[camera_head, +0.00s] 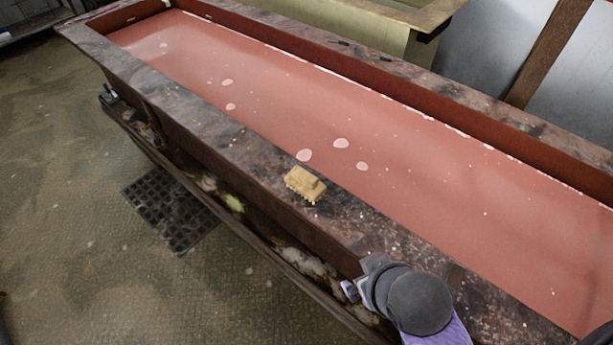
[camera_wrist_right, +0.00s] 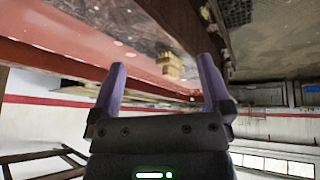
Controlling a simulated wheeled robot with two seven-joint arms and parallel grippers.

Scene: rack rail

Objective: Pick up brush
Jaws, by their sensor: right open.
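The brush (camera_head: 305,184) is a small tan block with bristles along its lower edge. It lies on the near rim of the long tank in the head view. In the right wrist view the brush (camera_wrist_right: 172,67) shows beyond the fingertips, closer to the right-hand finger. My right gripper (camera_wrist_right: 160,76) is open, its two purple fingers spread with nothing between them. In the head view my right wrist hides most of the gripper, below and right of the brush; a bit of purple shows at its left. My left gripper is not in view.
The tank's stained rim (camera_head: 244,142) surrounds a reddish liquid surface with pale foam patches. A ledge with debris runs along the tank's near side. A black floor grate (camera_head: 170,208) lies on the open floor at left. A yellowish tank (camera_head: 340,32) stands behind.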

